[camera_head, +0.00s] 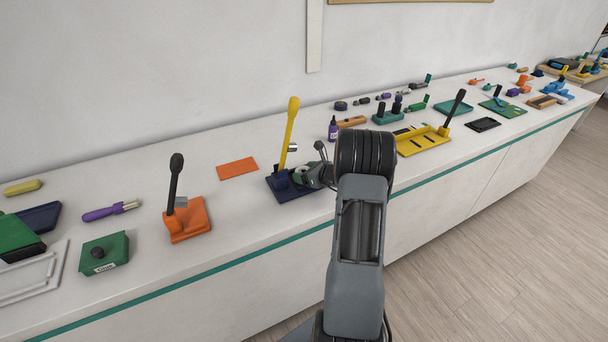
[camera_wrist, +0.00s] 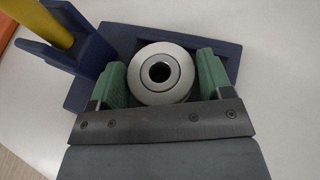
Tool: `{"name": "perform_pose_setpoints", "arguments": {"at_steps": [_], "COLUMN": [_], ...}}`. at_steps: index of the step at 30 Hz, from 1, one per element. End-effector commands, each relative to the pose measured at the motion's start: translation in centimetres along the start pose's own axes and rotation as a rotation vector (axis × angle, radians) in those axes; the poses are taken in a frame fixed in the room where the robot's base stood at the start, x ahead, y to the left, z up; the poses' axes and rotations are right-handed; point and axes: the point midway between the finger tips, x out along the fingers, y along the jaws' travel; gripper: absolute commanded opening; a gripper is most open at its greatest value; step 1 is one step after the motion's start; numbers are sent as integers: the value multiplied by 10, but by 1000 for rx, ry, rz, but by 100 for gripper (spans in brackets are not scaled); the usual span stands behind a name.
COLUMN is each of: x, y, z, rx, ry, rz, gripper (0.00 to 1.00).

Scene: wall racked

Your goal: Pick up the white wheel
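The white wheel (camera_wrist: 178,60), a round ring with a dark hole in its middle, is at the dark blue holder (camera_wrist: 205,34) in the wrist view. My gripper (camera_wrist: 162,75) has its two green fingers on either side of the wheel, with the wheel between them. The fingers look spread, and I see no clear grip on the wheel. In the head view, my gripper (camera_head: 312,174) reaches down to the dark blue holder (camera_head: 284,192), and my arm and wrist hide part of this spot.
A yellow lever (camera_head: 290,125) rises from the holder beside my gripper. An orange base with a black lever (camera_head: 175,180) stands to the left, and a flat orange plate (camera_head: 237,168) lies behind. A purple bottle (camera_head: 333,130) and a yellow fixture (camera_head: 422,141) stand to the right.

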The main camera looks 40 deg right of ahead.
Motion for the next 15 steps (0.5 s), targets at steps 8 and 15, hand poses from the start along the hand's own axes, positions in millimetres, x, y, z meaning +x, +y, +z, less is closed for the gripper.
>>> {"name": "perform_pose_setpoints", "arguments": {"at_steps": [8,15], "x": [0,0], "y": [0,0], "z": [0,0], "rx": [0,0], "ry": [0,-1], "rz": [0,0], "gripper": [46,29]}}
